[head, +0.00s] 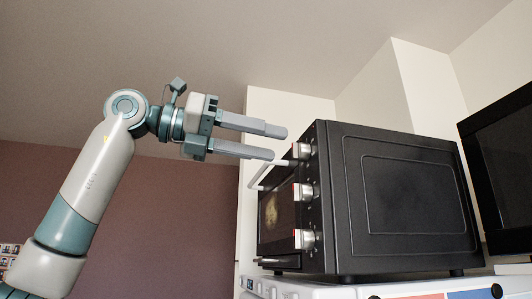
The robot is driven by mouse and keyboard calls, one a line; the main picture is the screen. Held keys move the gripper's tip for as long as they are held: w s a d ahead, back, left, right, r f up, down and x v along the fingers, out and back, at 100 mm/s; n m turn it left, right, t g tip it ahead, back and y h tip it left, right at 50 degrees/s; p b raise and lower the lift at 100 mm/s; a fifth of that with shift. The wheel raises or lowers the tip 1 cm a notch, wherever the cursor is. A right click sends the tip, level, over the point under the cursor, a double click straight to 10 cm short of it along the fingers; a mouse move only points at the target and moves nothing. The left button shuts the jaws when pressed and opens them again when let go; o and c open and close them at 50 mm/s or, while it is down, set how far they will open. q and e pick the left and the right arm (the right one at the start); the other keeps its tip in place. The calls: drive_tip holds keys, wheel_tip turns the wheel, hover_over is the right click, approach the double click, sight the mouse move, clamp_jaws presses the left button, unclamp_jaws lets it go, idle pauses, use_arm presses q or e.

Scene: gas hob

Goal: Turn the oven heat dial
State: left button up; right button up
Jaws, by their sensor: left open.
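A black toaster oven (395,205) stands at the right, seen mostly from its side. Several silver dials run down its front edge: an upper dial (301,151), a middle dial (303,192) and a lower dial (305,239). I cannot tell from the picture which one sets the heat. My left gripper (280,144) is open and empty. Its two long grey fingers point right towards the upper dial, close to it in the picture; whether they touch it is unclear. My right gripper is not in view.
The oven door handle (268,173) sticks out left of the dials, below my left fingers. The oven rests on a white appliance (335,292). A dark screen-like object (503,160) stands at the far right.

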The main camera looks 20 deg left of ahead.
use_arm(q)
drive_tip(key=b+v, duration=0.2)
drive_tip(key=v, duration=1.1)
drive_tip(key=shift+a, duration=0.15)
drive_tip(key=shift+r, duration=0.1)
